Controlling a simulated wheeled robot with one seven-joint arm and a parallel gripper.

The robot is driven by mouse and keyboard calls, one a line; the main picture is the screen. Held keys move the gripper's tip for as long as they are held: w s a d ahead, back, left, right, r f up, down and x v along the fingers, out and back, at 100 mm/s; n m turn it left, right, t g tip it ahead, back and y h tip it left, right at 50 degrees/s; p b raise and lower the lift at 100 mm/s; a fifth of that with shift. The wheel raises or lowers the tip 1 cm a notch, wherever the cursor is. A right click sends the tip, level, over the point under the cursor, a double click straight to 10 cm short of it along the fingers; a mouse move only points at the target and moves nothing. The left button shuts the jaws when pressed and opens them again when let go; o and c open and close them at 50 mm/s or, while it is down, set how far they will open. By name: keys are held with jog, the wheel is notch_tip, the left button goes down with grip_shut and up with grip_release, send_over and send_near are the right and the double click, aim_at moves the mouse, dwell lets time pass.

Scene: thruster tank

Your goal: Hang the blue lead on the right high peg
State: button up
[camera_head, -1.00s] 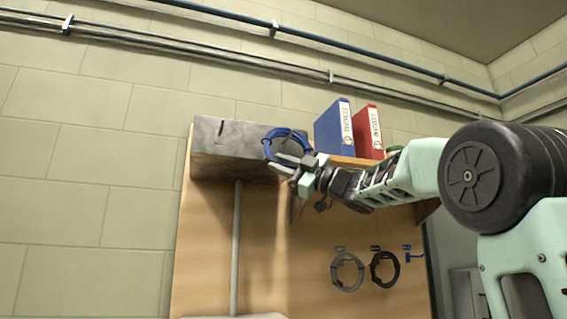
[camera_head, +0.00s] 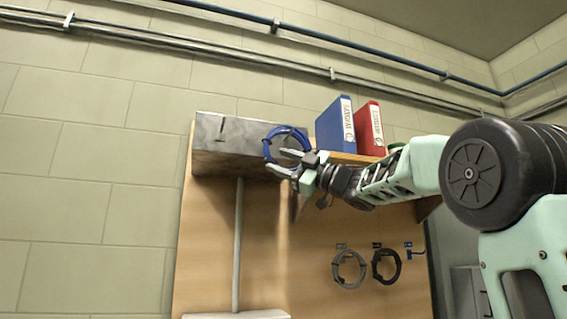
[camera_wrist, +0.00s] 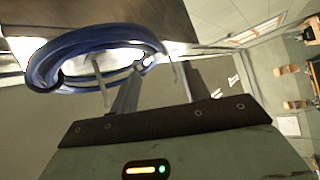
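The blue lead (camera_head: 269,146), a thick coiled loop, is in front of the right end of a grey box at the top of the wooden board. My gripper (camera_head: 282,163) is open, with its fingers apart at the lower part of the loop. In the wrist view the lead (camera_wrist: 45,70) crosses beyond the fingertips of my gripper (camera_wrist: 155,80). A thin rod (camera_wrist: 100,82) shows within the loop's outline there and another stands farther right. I cannot tell for sure whether a rod carries the loop.
The grey box (camera_head: 230,160) is left of the lead. Blue (camera_head: 330,130) and red (camera_head: 363,130) binders stand on a shelf to the right. Lower on the board hang a grey coil (camera_head: 337,272) and a black coil (camera_head: 375,268), beside a blue hook (camera_head: 410,257).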

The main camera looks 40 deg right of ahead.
jog(key=b+v, duration=0.8)
jog(key=v, duration=0.9)
jog(key=shift+b, duration=0.35)
jog(key=shift+s+d+f, duration=0.1)
